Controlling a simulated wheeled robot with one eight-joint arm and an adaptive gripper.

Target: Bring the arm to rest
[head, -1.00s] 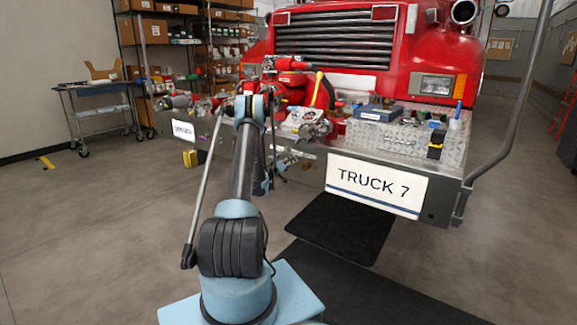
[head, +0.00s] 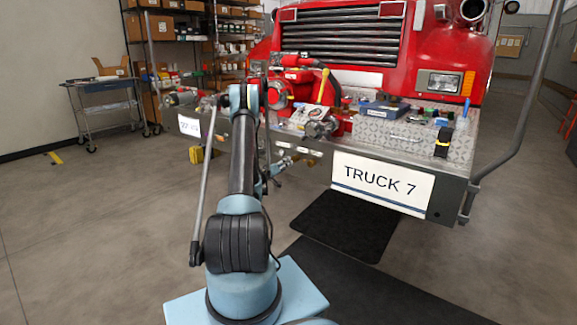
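My arm rises from its light blue base, with a dark upper link and a light blue joint at the top in front of the truck's bumper. Beyond that joint the arm folds down behind its own link. My gripper (head: 268,175) shows only as small dark and blue parts beside the link, low in front of the bumper. Its fingers are too small and too hidden to tell whether they are open or shut, or whether they hold anything.
The red truck's metal bumper (head: 392,222) carries a pump with red fittings, a blue box (head: 384,109) and several small items. A grey pole (head: 517,130) rises at the right. A cart (head: 103,108) and shelves stand back left.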

